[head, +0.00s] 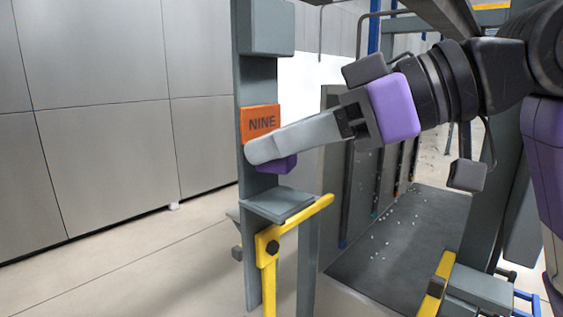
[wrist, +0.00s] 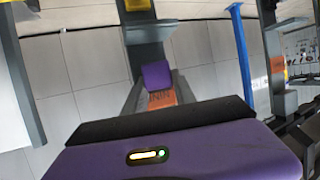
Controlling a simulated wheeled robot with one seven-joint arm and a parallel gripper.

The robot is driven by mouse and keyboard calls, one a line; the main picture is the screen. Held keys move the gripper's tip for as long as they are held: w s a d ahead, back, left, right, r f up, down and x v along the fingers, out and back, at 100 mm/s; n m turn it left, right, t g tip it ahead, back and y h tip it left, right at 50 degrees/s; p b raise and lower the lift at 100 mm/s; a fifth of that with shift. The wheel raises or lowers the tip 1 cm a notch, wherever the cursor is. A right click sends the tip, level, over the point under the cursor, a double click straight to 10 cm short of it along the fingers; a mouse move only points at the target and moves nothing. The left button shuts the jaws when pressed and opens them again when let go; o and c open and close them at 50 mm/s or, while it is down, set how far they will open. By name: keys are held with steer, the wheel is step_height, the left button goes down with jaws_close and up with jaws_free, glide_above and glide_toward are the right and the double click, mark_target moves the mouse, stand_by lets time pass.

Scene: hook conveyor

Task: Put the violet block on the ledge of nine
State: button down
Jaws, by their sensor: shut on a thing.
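My gripper (head: 268,158) reaches in from the right and is shut on the violet block (head: 277,166). Its grey finger covers part of the block in the head view. The block is held in the air, just below the orange NINE sign (head: 260,123) and above the grey ledge (head: 281,203), with a gap between. In the wrist view the violet block (wrist: 156,75) shows between the fingers, the orange sign (wrist: 162,98) is partly hidden behind them, and the grey ledge (wrist: 148,32) lies beyond the block.
The ledge is on a grey post (head: 254,235) with a grey box (head: 265,28) at its top. A yellow bracket (head: 268,255) stands at the ledge's front right. The ledge top looks bare. A dark slatted belt (head: 400,240) lies to the right.

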mark_target(293, 165)
steer(key=shift+f+p, duration=0.35)
steer(key=shift+f, duration=1.35)
steer(key=shift+f, duration=0.2)
steer(key=c, duration=1)
jaws_free()
steer(key=shift+r, duration=0.1)
steer(key=shift+r, duration=0.25)
steer(key=b+v, duration=0.2)
steer(key=v, duration=1)
steer(key=shift+f+b, duration=0.1)
steer(key=shift+b, duration=0.2)
